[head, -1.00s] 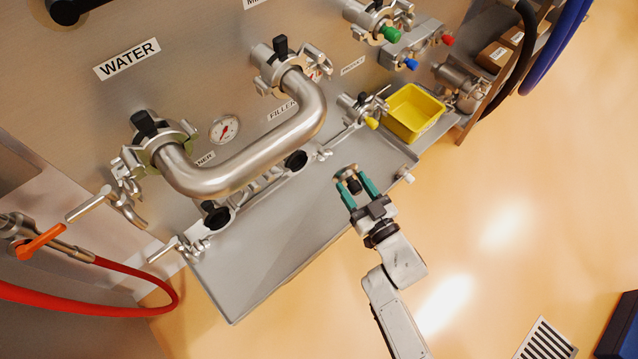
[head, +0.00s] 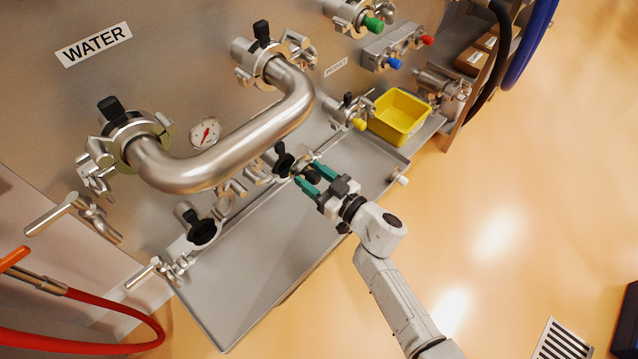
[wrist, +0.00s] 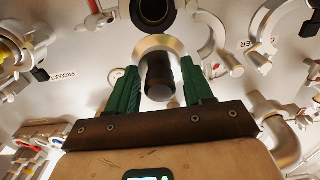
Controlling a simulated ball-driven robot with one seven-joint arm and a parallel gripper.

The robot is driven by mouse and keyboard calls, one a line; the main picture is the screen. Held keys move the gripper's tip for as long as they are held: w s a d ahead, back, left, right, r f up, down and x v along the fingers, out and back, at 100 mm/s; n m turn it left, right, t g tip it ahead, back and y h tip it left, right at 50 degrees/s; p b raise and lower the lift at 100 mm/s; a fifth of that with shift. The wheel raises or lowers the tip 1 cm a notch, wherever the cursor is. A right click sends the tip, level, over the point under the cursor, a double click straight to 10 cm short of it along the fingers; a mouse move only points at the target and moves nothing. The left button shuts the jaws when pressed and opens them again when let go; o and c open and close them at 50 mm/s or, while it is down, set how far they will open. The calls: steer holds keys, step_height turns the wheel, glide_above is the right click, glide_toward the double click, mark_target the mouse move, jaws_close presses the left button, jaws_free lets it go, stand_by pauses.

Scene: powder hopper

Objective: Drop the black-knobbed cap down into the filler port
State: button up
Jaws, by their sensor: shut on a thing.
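My gripper (head: 309,181) has green fingers and is shut on the black-knobbed cap (head: 313,176). In the wrist view the cap's pale metal rim (wrist: 159,43) and dark knob (wrist: 160,78) show between the green fingers, with the knob toward me. The port that appears to be the filler port (head: 283,161) is a dark round opening just up and left of the cap in the head view. A dark round opening (wrist: 153,12) also shows just past the cap in the wrist view. The cap looks close to the port but apart from it.
A thick bent steel pipe (head: 236,152) stands out above the ports. Another dark port (head: 203,231) lies to the lower left, with clamps around it. A yellow bin (head: 399,116) stands at the right of the steel tray (head: 262,262), whose front is bare.

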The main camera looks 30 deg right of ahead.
steer(key=shift+w+a+f+b, duration=0.3)
steer(key=shift+w+f+b, duration=0.45)
steer(key=shift+w+b, duration=0.25)
steer(key=shift+w+a+f+b, duration=0.3)
steer(key=shift+w+f+b, duration=0.5)
steer(key=shift+b, duration=0.3)
steer(key=shift+w+a+f+b, duration=0.3)
steer(key=shift+w+f+b, duration=0.35)
steer(key=shift+w+b, duration=0.4)
steer(key=shift+s+f, duration=0.1)
steer(key=shift+f, duration=0.4)
steer(key=o, duration=1.2)
steer(key=shift+o, duration=0.2)
steer(key=p+v, duration=0.2)
steer(key=v, duration=0.8)
steer(key=shift+s, duration=0.4)
